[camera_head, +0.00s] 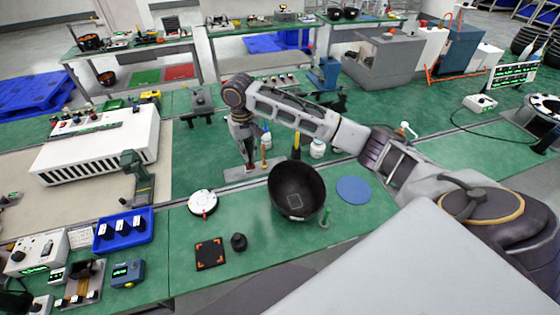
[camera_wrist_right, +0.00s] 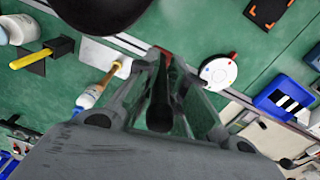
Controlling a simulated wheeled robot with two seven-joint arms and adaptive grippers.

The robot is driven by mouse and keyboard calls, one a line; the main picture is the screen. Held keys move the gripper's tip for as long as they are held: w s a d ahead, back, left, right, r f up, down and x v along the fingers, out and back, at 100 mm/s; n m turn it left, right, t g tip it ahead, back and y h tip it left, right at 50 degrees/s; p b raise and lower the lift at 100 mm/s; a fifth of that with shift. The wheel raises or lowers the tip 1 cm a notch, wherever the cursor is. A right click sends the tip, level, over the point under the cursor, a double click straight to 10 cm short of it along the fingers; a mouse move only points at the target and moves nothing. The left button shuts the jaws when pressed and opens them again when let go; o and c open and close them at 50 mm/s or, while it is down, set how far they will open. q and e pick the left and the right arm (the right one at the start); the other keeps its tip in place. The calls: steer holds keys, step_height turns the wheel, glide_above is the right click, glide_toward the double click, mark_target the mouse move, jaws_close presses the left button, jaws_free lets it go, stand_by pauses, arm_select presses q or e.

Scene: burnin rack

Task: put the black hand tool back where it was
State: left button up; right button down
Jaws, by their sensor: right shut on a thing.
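My right gripper (camera_head: 249,164) is low over the middle of the green bench, pointing down. It is shut on a black hand tool, whose dark body (camera_wrist_right: 160,110) shows between the fingers in the wrist view; the fingers hide part of it. A pale flat plate (camera_head: 236,174) lies under and beside the gripper and also shows in the right wrist view (camera_wrist_right: 100,52). I cannot tell whether the black tool touches the plate. My left gripper is not in view.
A large black bowl (camera_head: 296,190) stands close, front right of the gripper. A round white dial device (camera_head: 203,203) is front left. A yellow-handled tool (camera_head: 297,141) and white bottles (camera_head: 318,148) stand to the right. A white vented unit (camera_head: 95,150) fills the left.

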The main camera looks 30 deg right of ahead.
steer(key=shift+w+d+r+n+p, duration=0.2)
steer(key=shift+d+n, duration=0.7)
steer(key=shift+n, duration=1.95)
steer(key=shift+w+d+r+n, duration=0.2)
steer(key=shift+d+n, duration=0.7)
steer(key=shift+n, duration=1.9)
steer(key=shift+w+d+f+n+p, duration=0.2)
steer(key=shift+d+n, duration=0.7)
steer(key=shift+n, duration=1.95)
steer(key=shift+w+r+n, duration=0.1)
steer(key=shift+r+n, duration=0.05)
steer(key=shift+n, duration=0.35)
steer(key=shift+r, duration=0.1)
